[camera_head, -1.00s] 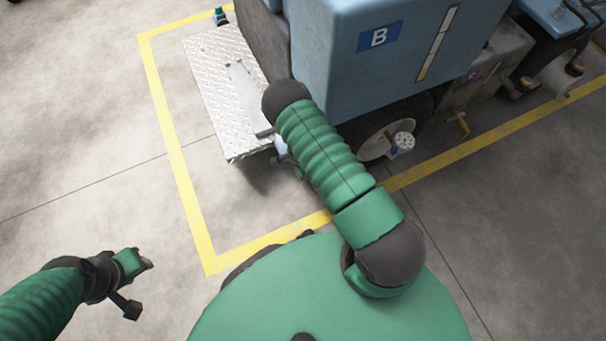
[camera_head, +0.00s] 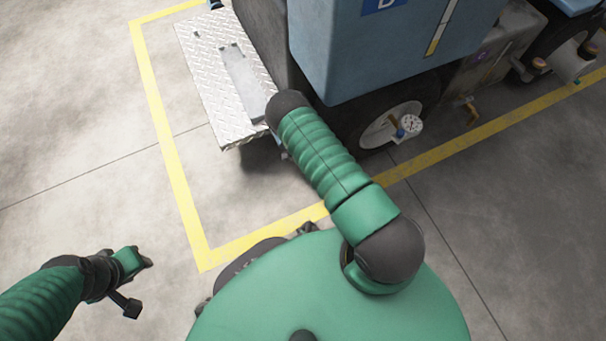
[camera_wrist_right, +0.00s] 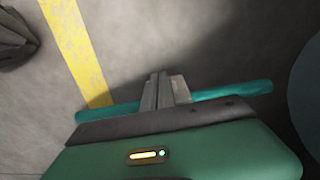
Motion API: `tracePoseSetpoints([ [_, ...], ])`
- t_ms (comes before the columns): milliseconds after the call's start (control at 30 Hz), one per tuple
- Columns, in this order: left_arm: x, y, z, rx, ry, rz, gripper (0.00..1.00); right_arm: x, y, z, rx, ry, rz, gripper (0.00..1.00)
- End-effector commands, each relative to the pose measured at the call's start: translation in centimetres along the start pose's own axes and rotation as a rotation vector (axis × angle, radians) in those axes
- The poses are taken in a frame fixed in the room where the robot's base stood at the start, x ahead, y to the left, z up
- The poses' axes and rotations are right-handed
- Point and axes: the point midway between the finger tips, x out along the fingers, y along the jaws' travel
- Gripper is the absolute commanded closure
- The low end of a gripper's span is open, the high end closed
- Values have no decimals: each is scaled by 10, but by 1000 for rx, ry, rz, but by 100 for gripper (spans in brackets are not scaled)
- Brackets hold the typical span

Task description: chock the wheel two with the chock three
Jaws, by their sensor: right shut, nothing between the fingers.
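A dark-tyred wheel with a pale hub (camera_head: 378,132) sits under the blue vehicle (camera_head: 370,55) in the head view. A round white gauge-like part is in front of its hub. I cannot read which wheel it is. No chock can be made out for sure. My right arm reaches toward the vehicle's near corner, and its gripper is mostly hidden there. In the right wrist view my right gripper (camera_wrist_right: 166,88) is shut and empty above grey floor. A teal bar (camera_wrist_right: 235,90) crosses behind its fingers. My left gripper (camera_head: 146,260) is low at the left, away from the vehicle, its jaws unclear.
A metal tread-plate step (camera_head: 205,75) juts from the vehicle's left end. A yellow floor line (camera_head: 172,165) borders the vehicle and also shows in the wrist view (camera_wrist_right: 75,45). The floor at left and lower right is clear. Another vehicle part stands at the upper right.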

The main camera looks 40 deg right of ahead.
Motion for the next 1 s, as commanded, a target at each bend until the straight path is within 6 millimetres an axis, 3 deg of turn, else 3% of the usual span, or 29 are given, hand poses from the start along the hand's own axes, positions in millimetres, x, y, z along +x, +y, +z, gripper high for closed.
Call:
tracePoseSetpoints([
  [300,0,0,0,0,0,0,64,-1,0,-2,1,0,0,100],
  [567,2,0,0,0,0,0,64,0,0,-28,1,0,-1,100],
  [1000,-1,0,0,0,0,0,64,-1,1,-22,0,1,0,100],
])
